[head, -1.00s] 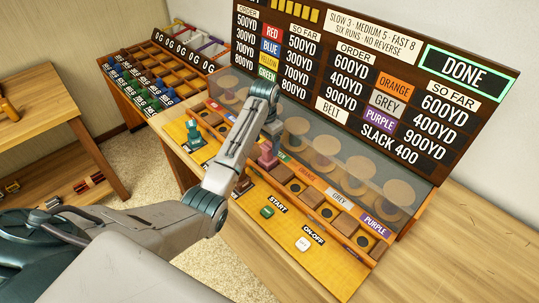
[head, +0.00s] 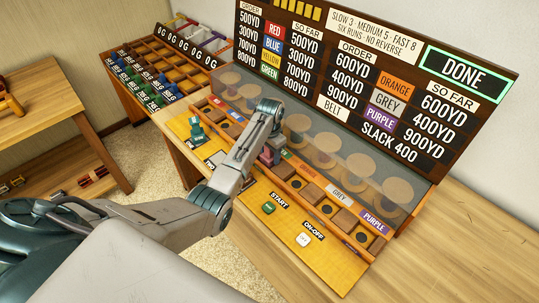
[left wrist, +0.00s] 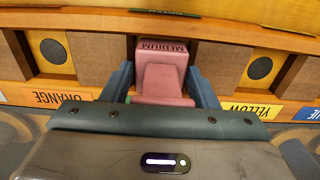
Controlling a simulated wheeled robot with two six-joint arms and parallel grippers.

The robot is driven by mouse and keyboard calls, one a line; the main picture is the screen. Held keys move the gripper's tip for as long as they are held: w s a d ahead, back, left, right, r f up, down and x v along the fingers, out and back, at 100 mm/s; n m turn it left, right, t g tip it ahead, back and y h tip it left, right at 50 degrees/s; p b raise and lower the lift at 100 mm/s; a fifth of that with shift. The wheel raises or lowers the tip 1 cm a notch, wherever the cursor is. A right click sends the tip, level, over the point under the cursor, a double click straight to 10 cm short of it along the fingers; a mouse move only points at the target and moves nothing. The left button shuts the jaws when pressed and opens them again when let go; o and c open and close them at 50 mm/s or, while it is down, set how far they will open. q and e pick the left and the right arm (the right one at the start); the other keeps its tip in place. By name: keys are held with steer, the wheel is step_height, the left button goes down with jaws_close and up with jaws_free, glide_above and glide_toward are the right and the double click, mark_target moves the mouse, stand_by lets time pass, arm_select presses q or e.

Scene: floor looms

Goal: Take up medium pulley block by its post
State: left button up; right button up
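The medium pulley block (left wrist: 163,72) is pink, with MEDIUM on its top edge. In the left wrist view it stands upright between the two fingers of my left gripper (left wrist: 162,88). The fingers are open, one on each side, with a narrow gap showing beside the block. In the head view the pink block (head: 267,155) is in the row along the orange front strip, partly hidden by my left arm. My left gripper (head: 271,146) is at it, its fingertips hard to make out. My right gripper is not in view.
A green block (head: 196,132) stands on the yellow panel to the left. The green START button (head: 268,208) and white ON-OFF switch (head: 303,240) lie in front. A clear cover (head: 330,150) and tall order board (head: 390,75) rise behind. A sorting rack (head: 165,75) is at back left.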

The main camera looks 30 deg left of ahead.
arm_select(q)
steer(key=c, duration=0.8)
steer(key=shift+o, duration=0.2)
steer(key=shift+r, duration=0.1)
step_height(320, 180, up, 10)
steer(key=shift+f+b, duration=0.15)
steer(key=shift+b, duration=1)
steer(key=shift+r+p, duration=0.25)
steer(key=shift+p, duration=0.65)
steer(key=shift+f, duration=0.15)
